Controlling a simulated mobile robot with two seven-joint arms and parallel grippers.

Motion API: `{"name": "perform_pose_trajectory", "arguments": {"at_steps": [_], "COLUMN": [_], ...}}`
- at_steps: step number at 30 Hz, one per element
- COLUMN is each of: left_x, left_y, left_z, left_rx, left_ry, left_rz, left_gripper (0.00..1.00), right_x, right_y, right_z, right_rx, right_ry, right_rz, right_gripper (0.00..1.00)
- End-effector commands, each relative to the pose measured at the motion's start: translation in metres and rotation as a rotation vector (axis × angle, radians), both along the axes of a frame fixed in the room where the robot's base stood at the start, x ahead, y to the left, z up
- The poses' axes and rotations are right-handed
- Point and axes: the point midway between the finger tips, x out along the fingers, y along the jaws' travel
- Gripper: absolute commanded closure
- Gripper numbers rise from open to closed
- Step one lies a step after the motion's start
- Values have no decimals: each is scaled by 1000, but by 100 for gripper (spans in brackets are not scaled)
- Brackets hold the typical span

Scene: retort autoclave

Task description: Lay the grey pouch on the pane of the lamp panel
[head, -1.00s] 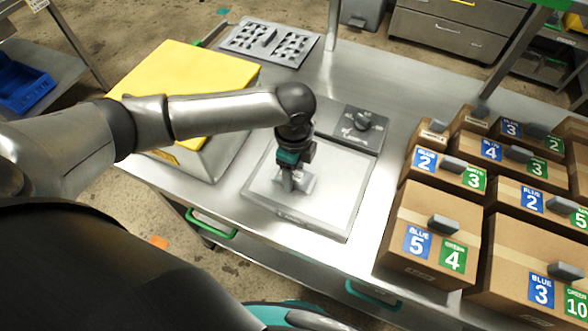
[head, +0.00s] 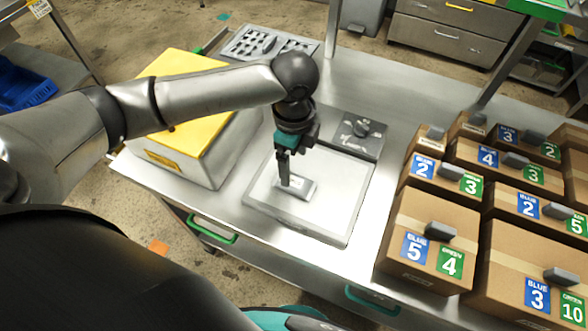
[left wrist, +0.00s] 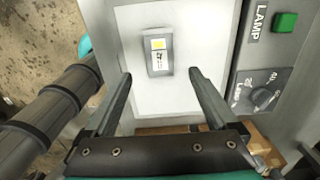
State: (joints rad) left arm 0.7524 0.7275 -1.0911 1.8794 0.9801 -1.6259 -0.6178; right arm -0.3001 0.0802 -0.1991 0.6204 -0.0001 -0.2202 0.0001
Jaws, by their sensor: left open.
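The grey pouch (head: 299,186) lies flat on the pale pane of the lamp panel (head: 325,216). In the left wrist view the pouch (left wrist: 159,53) shows a small label with a yellow patch and lies wholly inside the pane (left wrist: 135,85). My left gripper (head: 284,180) is above the pane, beside the pouch in the picture. In the left wrist view its two fingers (left wrist: 160,75) are spread wide with nothing between them, and the pouch is beyond their tips. My right gripper is not seen.
The panel's control box with a dark knob (head: 362,128) adjoins the pane, with a green button (left wrist: 285,22). A yellow-topped box (head: 190,85) stands left. Several cardboard boxes with blue and green labels (head: 432,240) fill the right. A grey tray (head: 262,43) lies behind.

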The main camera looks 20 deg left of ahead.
Motion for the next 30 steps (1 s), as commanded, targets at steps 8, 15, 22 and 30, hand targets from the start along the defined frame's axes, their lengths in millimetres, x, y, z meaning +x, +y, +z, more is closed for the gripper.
{"name": "perform_pose_trajectory", "arguments": {"at_steps": [8, 15, 22, 30], "left_x": [0, 0, 0, 0], "left_y": [0, 0, 0, 0], "left_z": [43, 49, 48, 48], "left_rx": [-1, 0, 0, 0], "left_ry": [-1, 2, 2, 2], "left_rz": [0, 0, 0, 0], "left_gripper": [9, 9, 9, 9], "right_x": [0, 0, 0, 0], "right_y": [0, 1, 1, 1], "right_z": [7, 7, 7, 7], "right_rx": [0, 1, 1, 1], "right_ry": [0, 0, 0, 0], "right_rz": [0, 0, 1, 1], "right_gripper": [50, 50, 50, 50]}}
